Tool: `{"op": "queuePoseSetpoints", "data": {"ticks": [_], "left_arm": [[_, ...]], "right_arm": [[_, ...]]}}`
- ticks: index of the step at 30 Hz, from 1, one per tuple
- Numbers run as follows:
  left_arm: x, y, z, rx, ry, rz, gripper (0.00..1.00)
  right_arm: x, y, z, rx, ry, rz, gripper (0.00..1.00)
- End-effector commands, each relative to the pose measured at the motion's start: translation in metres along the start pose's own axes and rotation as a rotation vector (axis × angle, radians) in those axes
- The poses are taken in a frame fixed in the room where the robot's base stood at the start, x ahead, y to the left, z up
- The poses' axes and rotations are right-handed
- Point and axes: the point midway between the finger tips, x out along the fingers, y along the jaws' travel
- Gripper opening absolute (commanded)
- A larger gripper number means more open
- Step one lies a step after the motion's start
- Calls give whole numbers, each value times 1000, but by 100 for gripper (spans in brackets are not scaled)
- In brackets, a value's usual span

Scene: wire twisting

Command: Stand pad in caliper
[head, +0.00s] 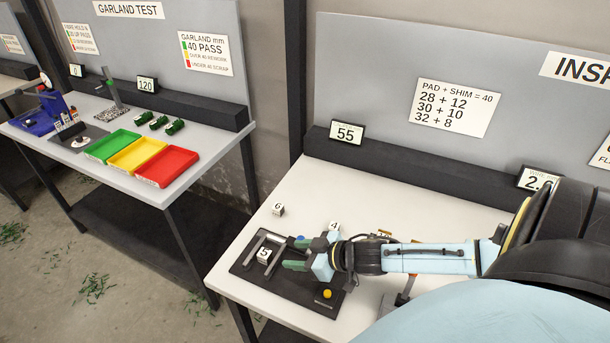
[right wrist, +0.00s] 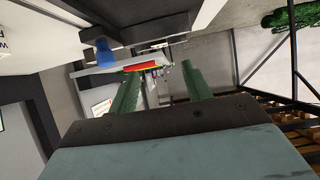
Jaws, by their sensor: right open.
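A black base plate (head: 290,287) with a grey bracket-like frame (head: 262,242), which looks like the caliper, lies at the near left of the right-hand table. A white cube marked 5 (head: 263,255) stands at this frame. My right gripper (head: 291,254) is over the plate, with its green fingers pointing left toward the frame. In the right wrist view its two fingers (right wrist: 158,85) are apart, with nothing held between them. I cannot make out a pad. My left gripper is not in view.
A white cube marked 6 (head: 278,209) stands behind the plate; a cube marked 4 (head: 334,226) is beside my wrist. A yellow button (head: 327,294) is on the plate. A display reading 55 (head: 346,133) stands at the back. Green, yellow and red trays (head: 166,167) are on another table.

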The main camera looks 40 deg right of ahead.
Motion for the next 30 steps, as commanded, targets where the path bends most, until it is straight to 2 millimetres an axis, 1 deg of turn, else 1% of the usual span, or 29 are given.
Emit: {"op": "queuePoseSetpoints", "data": {"ticks": [1,7,27,30], "left_arm": [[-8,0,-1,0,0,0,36],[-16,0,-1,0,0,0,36],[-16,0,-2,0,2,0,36],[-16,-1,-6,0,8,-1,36]], "right_arm": [[-7,0,-2,2,-3,1,49],[-18,0,0,1,0,1,49],[-19,0,1,0,0,1,49],[-19,0,1,1,-1,1,49]]}}
